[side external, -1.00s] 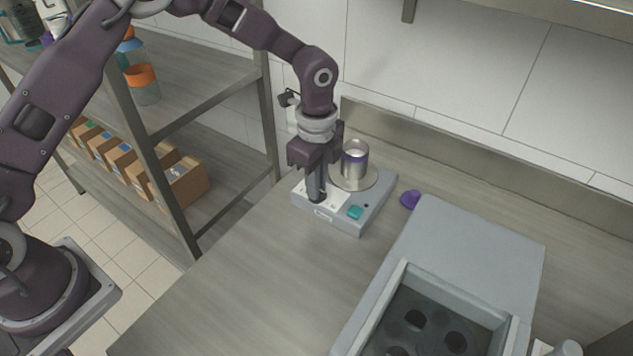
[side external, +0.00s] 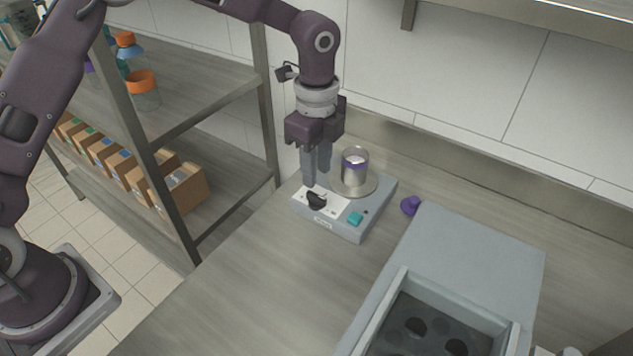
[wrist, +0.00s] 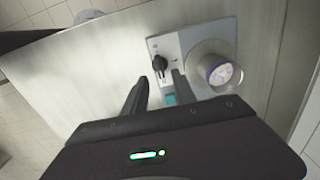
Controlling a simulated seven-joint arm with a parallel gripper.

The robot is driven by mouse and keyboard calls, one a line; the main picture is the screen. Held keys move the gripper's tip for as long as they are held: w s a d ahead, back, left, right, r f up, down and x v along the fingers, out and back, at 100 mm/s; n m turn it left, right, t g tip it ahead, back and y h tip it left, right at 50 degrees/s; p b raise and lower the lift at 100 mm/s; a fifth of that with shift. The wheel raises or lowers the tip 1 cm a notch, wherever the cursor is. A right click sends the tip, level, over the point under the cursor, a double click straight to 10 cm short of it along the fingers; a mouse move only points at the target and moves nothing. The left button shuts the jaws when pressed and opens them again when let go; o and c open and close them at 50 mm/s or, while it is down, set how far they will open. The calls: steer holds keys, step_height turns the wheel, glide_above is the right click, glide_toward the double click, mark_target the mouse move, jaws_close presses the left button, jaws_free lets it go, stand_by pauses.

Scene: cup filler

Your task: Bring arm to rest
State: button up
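My gripper (side external: 315,178) hangs above a grey device (side external: 343,228) on the counter, with its fingers pointing down. In the wrist view my gripper (wrist: 160,76) has its two fingers apart with nothing between them. A black knob (side external: 317,200) on the device's white panel is below the fingertips and clear of them; it also shows in the wrist view (wrist: 160,64). A metal cup (side external: 354,160) with a purple band stands upright on the device's round plate (side external: 368,188), to the right of my gripper.
A teal button (side external: 355,218) is on the device's front right. A small purple object (side external: 410,206) lies between the device and a large grey box (side external: 470,245) with a recessed, holed tray. A shelf rack with cardboard boxes (side external: 181,190) stands left. The counter's front left is bare.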

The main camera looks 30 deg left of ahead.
steer(key=shift+r, duration=0.5)
steer(key=s+a+r+n+t+y, duration=0.1)
steer(key=s+a+r+n+t, duration=0.1)
steer(key=s+a+r+n, duration=0.45)
steer(key=s+a+r+n+t, duration=0.1)
steer(key=s+a+r+n, duration=0.2)
steer(key=s+r, duration=0.5)
steer(key=s+a+n+t+h, duration=0.1)
steer(key=s+a+n+t, duration=0.1)
steer(key=s+n, duration=0.6)
steer(key=s+a+r, duration=0.1)
steer(key=s, duration=0.5)
steer(key=shift+n+t, duration=0.3)
steer(key=shift+n, duration=0.05)
